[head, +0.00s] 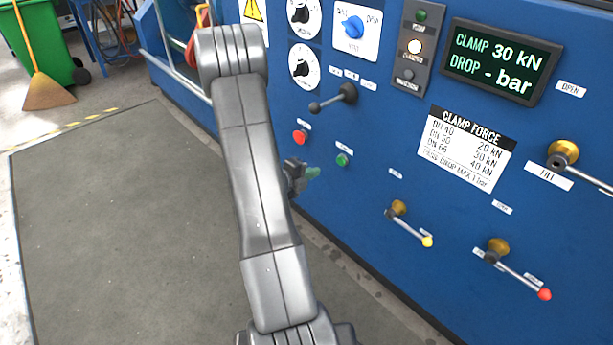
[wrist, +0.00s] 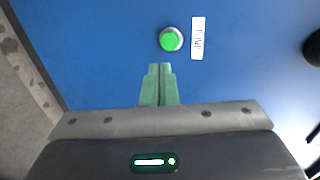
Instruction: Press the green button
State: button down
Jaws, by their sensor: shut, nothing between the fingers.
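The green button (head: 342,160) is a small round button on the blue panel, with a white label above it in the head view. In the wrist view the green button (wrist: 171,39) shows with its label to its right. My gripper (head: 313,172) has green fingertips and sits to the left of and slightly below the button in the head view. In the wrist view the fingertips (wrist: 160,68) are shut together, empty, and lie just below the button in the picture. A gap of blue panel shows between them and the button.
A red button (head: 299,137) is left of the green one. A black-knobbed lever (head: 335,98) sticks out above. Levers with a yellow tip (head: 427,241) and a red tip (head: 544,294) stand lower right. A display (head: 501,62) reads CLAMP 30 kN. The floor mat (head: 110,230) is clear.

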aim_at(339, 162)
jog(key=x, duration=0.2)
jog(key=b+x, duration=0.1)
jog(key=x, duration=0.4)
jog(key=shift+w+d+r+b, duration=0.25)
jog(key=shift+w+d+b, duration=0.05)
jog(key=shift+d, duration=0.1)
jog(key=shift+w+d, duration=0.35)
jog(key=shift+d, duration=0.05)
